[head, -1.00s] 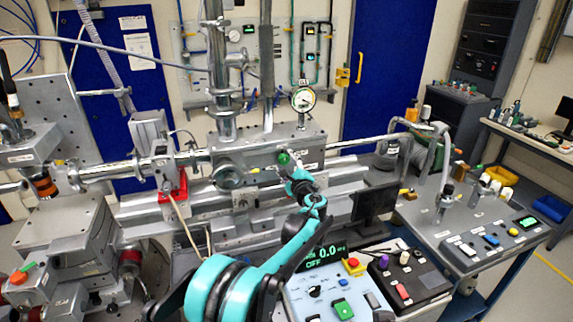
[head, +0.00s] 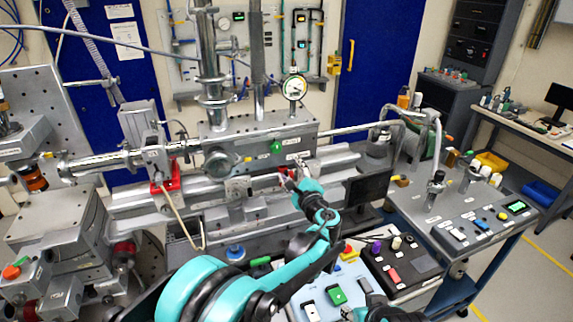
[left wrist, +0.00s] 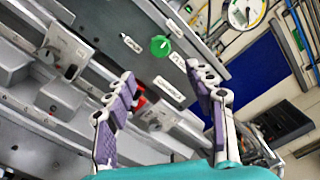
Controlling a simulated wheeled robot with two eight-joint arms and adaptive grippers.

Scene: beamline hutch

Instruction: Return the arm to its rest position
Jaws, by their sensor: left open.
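My left arm, teal and black, reaches in from the bottom of the head view. Its gripper (head: 290,180) is in front of the grey valve box, below and slightly right of a green knob (head: 277,147). In the left wrist view the gripper (left wrist: 162,78) is open, its two purple-padded fingers spread with nothing held between them. The green knob (left wrist: 160,46) lies beyond the fingertips, clear of both.
A round gauge (head: 295,87) stands on the box. Below are a control panel with a green button (head: 337,295) and a black box with a red switch (head: 393,275). Metal rails run behind the gripper.

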